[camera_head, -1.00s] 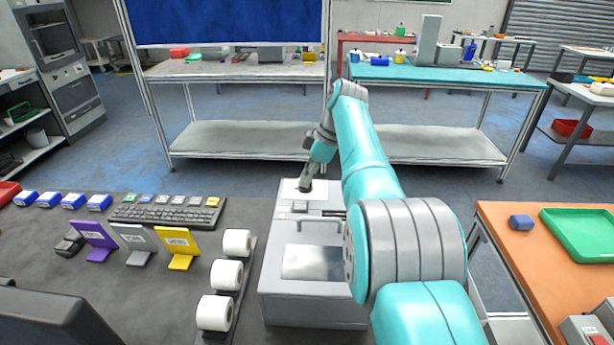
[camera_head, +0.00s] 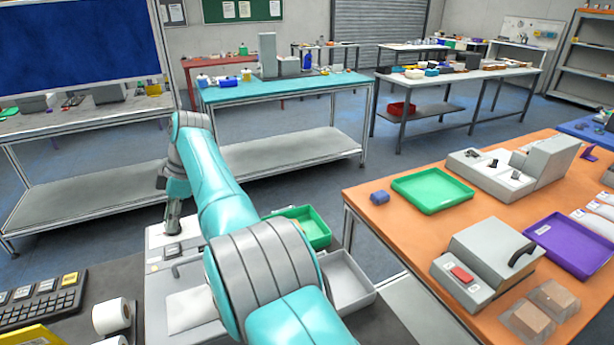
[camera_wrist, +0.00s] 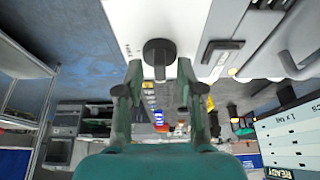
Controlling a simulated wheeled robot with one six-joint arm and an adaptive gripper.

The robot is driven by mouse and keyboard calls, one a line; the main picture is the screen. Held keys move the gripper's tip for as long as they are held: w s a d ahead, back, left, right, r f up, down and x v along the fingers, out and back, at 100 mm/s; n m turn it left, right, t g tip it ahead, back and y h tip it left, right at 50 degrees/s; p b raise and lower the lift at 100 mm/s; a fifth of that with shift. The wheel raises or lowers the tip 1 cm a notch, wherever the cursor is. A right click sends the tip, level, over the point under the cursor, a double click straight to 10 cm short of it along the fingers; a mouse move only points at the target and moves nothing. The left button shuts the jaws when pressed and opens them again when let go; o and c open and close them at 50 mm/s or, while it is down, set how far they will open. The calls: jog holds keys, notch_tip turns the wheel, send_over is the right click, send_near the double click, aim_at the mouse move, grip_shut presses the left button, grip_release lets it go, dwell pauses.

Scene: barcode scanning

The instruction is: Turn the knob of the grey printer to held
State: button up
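The grey printer (camera_head: 155,285) stands at the lower left of the head view, partly hidden behind my arm. My gripper (camera_head: 172,228) points down at the pale panel on its far end. In the wrist view, a dark round knob (camera_wrist: 160,48) with a narrow grip bar sits on the pale printer panel (camera_wrist: 122,20). My gripper (camera_wrist: 160,68) is open, with one finger on each side of the knob's bar and gaps visible between. Small lettering beside the knob is too small to read. The knob is hidden in the head view.
A green tray (camera_head: 305,240) and a grey tray (camera_head: 345,290) lie right of the printer. A keyboard (camera_head: 42,303) and label roll (camera_head: 110,315) are at left. An orange table (camera_head: 400,240) stands at right. A lit screen (camera_wrist: 292,135) shows in the wrist view.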

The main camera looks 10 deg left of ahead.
jog(key=shift+f+m, duration=0.1)
jog(key=shift+m, duration=0.3)
